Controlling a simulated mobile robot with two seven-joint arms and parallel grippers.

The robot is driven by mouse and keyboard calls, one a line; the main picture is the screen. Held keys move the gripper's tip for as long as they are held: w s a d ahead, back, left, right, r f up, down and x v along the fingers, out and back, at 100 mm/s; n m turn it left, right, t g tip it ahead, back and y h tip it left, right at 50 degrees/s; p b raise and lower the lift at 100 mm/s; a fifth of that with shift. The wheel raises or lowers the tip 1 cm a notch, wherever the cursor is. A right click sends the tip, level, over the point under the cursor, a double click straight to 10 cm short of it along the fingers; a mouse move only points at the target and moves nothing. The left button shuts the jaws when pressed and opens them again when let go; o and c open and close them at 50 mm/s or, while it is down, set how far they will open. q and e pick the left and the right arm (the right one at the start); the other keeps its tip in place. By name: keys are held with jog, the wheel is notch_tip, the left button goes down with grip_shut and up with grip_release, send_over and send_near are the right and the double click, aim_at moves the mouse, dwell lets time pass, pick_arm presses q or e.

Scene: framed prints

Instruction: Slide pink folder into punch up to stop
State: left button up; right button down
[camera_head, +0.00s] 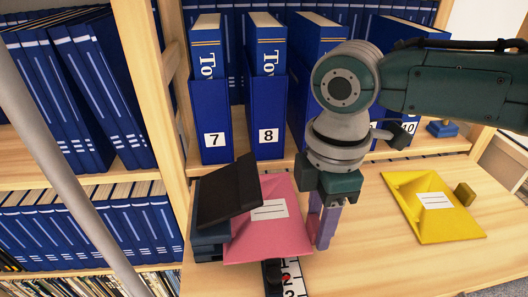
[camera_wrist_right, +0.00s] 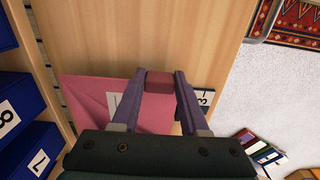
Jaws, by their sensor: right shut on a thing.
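The pink folder (camera_head: 290,232) lies nearly flat on the wooden shelf top, with a white label on it; it also shows in the wrist view (camera_wrist_right: 85,100). The punch (camera_head: 210,235) is dark blue with a raised black lever (camera_head: 228,190), at the folder's left edge. The lever overhangs part of the folder, and I cannot tell how deep the edge sits in the punch. My right gripper (camera_head: 326,228) is at the folder's right side, pointing down. In the wrist view its purple fingers are shut on the folder's dark pink block (camera_wrist_right: 160,82). My left gripper is not in view.
A numbered ruler strip with a black slider (camera_head: 273,274) lies at the front by the punch. A yellow folder (camera_head: 432,205) with an olive block (camera_head: 464,194) lies to the right. Blue binder boxes 7 (camera_head: 213,125) and 8 (camera_head: 267,120) stand behind. Bare wood lies between the folders.

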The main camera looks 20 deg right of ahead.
jog(key=shift+w+a, duration=0.15)
jog(key=shift+a, duration=0.5)
jog(key=shift+c, duration=1.7)
grip_release()
jog(key=shift+r+p, duration=0.95)
jog(key=shift+p, duration=0.15)
notch_tip(320, 180, up, 5)
jog(key=p, duration=0.6)
jog(key=shift+r, duration=0.15)
